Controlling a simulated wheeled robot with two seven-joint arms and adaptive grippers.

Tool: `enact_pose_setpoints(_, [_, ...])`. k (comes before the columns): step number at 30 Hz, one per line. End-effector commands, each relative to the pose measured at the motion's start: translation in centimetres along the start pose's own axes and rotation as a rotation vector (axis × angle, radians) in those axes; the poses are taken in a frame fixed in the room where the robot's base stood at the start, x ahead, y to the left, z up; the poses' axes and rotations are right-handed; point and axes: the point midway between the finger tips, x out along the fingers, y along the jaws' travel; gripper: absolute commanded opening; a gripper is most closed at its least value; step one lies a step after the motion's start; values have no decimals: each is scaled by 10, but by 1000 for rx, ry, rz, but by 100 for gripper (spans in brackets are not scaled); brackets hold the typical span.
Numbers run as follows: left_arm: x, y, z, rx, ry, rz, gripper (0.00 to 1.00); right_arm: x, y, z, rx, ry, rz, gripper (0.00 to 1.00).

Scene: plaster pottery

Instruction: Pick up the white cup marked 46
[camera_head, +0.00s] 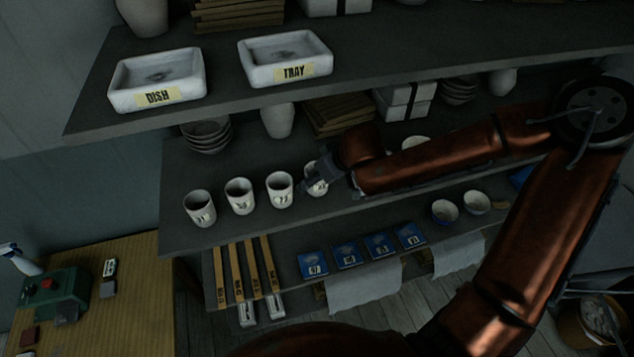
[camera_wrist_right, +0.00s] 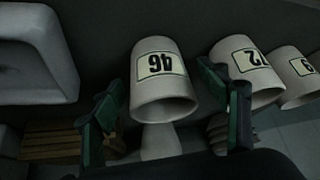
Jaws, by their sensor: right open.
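The white cup marked 46 (camera_wrist_right: 161,80) shows upside down in the right wrist view, between the fingers of my right gripper (camera_wrist_right: 165,112). The gripper is open, with a visible gap on both sides of the cup. In the head view my right gripper (camera_head: 316,173) reaches in from the right at the rightmost cup of the front row (camera_head: 317,189) and partly covers it. That cup stands upright on the middle shelf. Contact between fingers and cup cannot be made out. My left gripper is not in view.
Another numbered cup (camera_wrist_right: 247,70) stands close beside cup 46, near one finger. More white cups (camera_head: 240,196) line the middle shelf (camera_head: 235,232). The upper shelf (camera_head: 222,105) holds a dish (camera_head: 157,79) and a tray (camera_head: 286,58) above them. Stacked bowls (camera_head: 206,136) and a vase (camera_head: 278,120) stand behind.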

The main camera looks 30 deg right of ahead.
Motion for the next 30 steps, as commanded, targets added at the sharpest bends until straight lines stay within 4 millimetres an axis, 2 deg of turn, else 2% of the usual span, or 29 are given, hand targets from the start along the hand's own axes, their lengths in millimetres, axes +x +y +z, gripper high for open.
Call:
enact_pose_setpoints(10, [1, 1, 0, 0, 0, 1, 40, 5, 0, -1, -1, 1, 0, 68])
enact_pose_setpoints(30, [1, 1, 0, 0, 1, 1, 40, 5, 0, -1, -1, 1, -1, 22])
